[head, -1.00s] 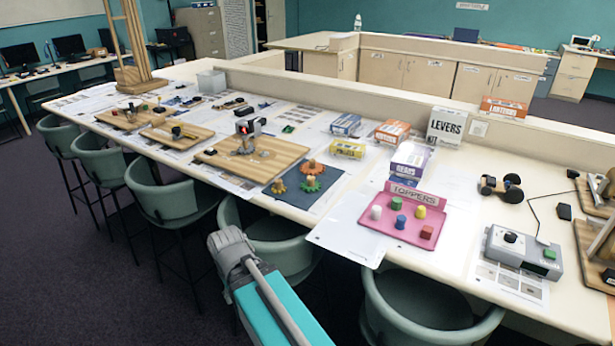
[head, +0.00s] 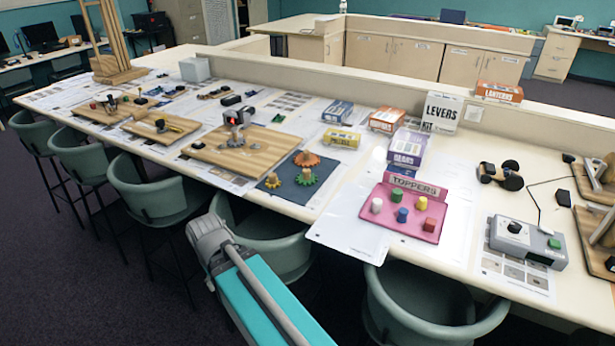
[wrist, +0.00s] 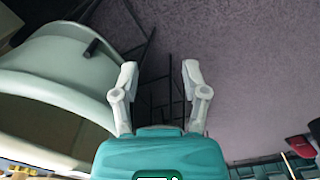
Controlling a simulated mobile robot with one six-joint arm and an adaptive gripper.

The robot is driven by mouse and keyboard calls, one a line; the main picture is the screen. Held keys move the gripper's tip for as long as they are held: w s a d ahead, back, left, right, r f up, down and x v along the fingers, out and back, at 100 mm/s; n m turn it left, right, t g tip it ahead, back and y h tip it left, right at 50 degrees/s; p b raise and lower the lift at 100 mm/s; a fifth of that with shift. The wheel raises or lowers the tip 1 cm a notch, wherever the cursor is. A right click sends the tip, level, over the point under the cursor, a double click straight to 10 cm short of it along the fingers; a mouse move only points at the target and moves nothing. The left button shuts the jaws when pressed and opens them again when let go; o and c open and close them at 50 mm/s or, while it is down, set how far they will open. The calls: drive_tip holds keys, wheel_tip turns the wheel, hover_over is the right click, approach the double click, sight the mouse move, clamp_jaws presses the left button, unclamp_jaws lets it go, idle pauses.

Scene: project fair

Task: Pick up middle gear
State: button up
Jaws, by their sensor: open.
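Three gears lie on a dark blue mat (head: 288,190) on the long table in the head view. The orange gear (head: 306,160) is at the back, the yellow gear (head: 272,181) at the front left, and the green gear (head: 306,178) at the front right. I cannot tell for sure which one counts as the middle gear. My gripper (wrist: 159,78) is open and empty in the wrist view, its two fingers spread over the dark floor beside a chair. No gear shows clearly in the wrist view.
Green chairs (head: 154,200) line the near table edge; one chair (wrist: 50,90) fills the left of the wrist view. A wooden board (head: 225,165) with a mechanism lies left of the mat. A pink toppers tray (head: 385,222) and small boxes (head: 407,148) stand to the right.

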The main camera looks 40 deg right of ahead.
drive_tip(key=shift+o, duration=1.1)
drive_tip(key=shift+w+d+n, duration=0.3)
drive_tip(key=shift+w+d, duration=0.05)
drive_tip(key=shift+d, duration=0.1)
drive_tip(key=w+d+r+n+t+h, duration=0.1)
drive_tip(key=w+d+r+n+h, duration=0.1)
drive_tip(key=d, duration=0.5)
drive_tip(key=w+d+r+n+t+h, duration=0.1)
drive_tip(key=w+d+r+n+h, duration=0.1)
drive_tip(key=w+d+n+h, duration=0.2)
drive_tip(key=w+d+r+n+t+h, duration=0.1)
drive_tip(key=w+d+r+n+h, duration=0.1)
drive_tip(key=d+n, duration=0.6)
drive_tip(key=shift+w+d+r+h, duration=0.1)
drive_tip(key=shift+w+d+h, duration=0.3)
drive_tip(key=shift+w+d, duration=0.4)
drive_tip(key=shift+w+d+h, duration=0.4)
drive_tip(key=shift+w+d, duration=0.05)
drive_tip(key=shift+d, duration=0.5)
drive_tip(key=d+r+n+h, duration=0.1)
drive_tip(key=d+n, duration=0.1)
drive_tip(key=w+d+r+n+h, duration=0.1)
drive_tip(key=d+r+n, duration=0.1)
drive_tip(key=w+d+r+n+h, duration=0.1)
drive_tip(key=d+n, duration=0.1)
drive_tip(key=shift+w+d+r+t, duration=0.2)
drive_tip(key=shift+d+t, duration=0.2)
drive_tip(key=shift+d+r+n, duration=0.25)
drive_tip(key=shift+n, duration=0.25)
drive_tip(key=shift+b, duration=0.3)
